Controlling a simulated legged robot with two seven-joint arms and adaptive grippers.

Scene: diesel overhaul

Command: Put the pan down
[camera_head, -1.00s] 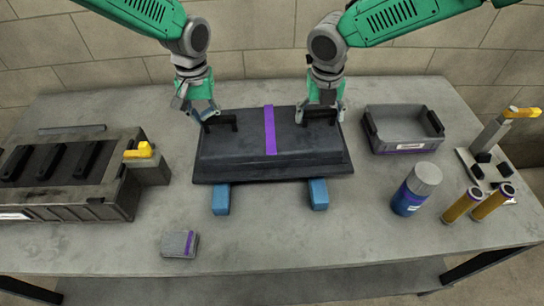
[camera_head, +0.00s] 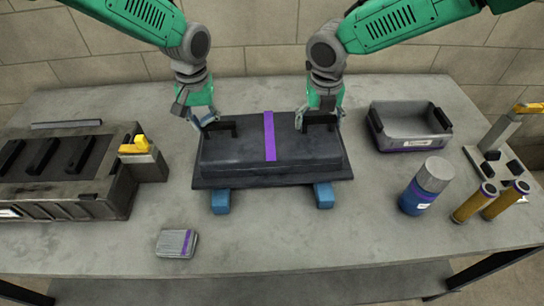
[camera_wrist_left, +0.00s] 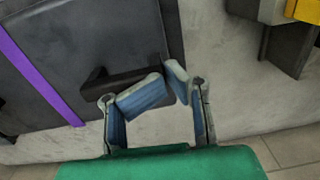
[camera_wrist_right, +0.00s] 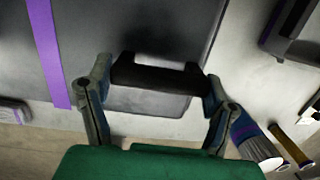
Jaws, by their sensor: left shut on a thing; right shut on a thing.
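The pan (camera_head: 225,153) is dark grey with a purple stripe across its middle and a black handle at each end. It looks level, over the front-projecting blue blocks (camera_head: 221,201) (camera_head: 324,195); I cannot tell whether it touches them. My left gripper (camera_head: 212,125) is shut on the left handle, which shows between its fingers in the left wrist view (camera_wrist_left: 165,87). My right gripper (camera_head: 318,117) is shut on the right handle; the right wrist view shows its fingers (camera_wrist_right: 155,85) at the handle's two ends. The pan hides the rest of the blocks.
A dark engine block (camera_head: 70,200) stands at left. A grey tray (camera_head: 410,145), a blue canister (camera_head: 418,190), brass cylinders (camera_head: 475,203) and a yellow-handled stand (camera_head: 500,135) are at right. A small grey block (camera_head: 177,243) lies at the front. The bench's front middle is clear.

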